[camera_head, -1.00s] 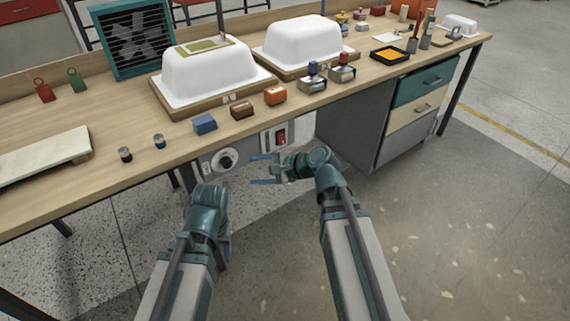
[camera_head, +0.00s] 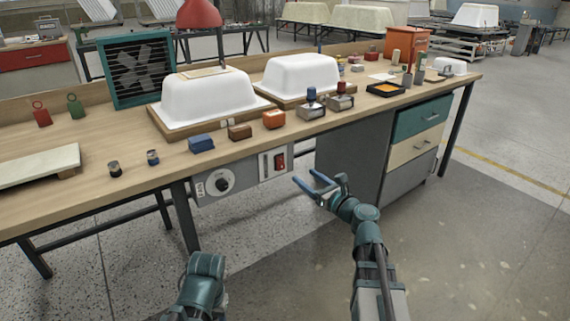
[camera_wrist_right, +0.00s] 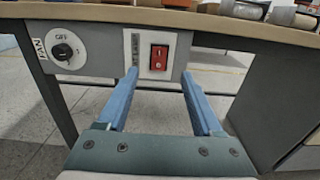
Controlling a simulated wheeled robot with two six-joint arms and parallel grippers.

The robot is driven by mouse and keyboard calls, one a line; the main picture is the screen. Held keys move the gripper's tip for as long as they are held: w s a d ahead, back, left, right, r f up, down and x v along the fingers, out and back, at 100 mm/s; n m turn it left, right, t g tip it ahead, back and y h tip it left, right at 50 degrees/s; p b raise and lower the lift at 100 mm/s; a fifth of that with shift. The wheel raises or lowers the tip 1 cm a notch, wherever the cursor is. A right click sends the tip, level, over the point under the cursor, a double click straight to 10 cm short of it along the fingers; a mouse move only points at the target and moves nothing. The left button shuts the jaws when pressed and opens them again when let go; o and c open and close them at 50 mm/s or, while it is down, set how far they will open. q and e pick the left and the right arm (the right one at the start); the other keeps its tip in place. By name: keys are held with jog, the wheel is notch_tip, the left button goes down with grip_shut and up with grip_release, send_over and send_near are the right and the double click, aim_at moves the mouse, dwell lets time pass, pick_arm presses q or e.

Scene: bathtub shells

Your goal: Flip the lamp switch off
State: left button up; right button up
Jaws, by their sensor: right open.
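The lamp switch (camera_head: 280,161) is a red rocker on a grey panel under the bench's front edge. It also shows in the right wrist view (camera_wrist_right: 159,57), beside a small upright label. I cannot tell which way the rocker is tipped. My right gripper (camera_head: 302,176) is open and empty, in front of the panel and a little right of and below the switch in the head view. In the right wrist view its two blue fingers point at the panel, with the switch between and just above their tips. My left wrist shows at the bottom, its fingers hidden. A red lamp shade (camera_head: 199,14) hangs above.
A fan knob (camera_head: 220,181) marked OFF sits left of the switch on the same panel. A drawer cabinet (camera_head: 412,140) stands to the right under the bench. White tub shells (camera_head: 208,98) and small blocks stand on the bench top (camera_head: 110,150). The floor in front is clear.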

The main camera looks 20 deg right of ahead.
aim_at(281, 158)
jog(key=x, duration=1.1)
jog(key=shift+w+a+f, duration=0.1)
jog(key=shift+w+a, duration=0.05)
jog(key=shift+w, duration=0.25)
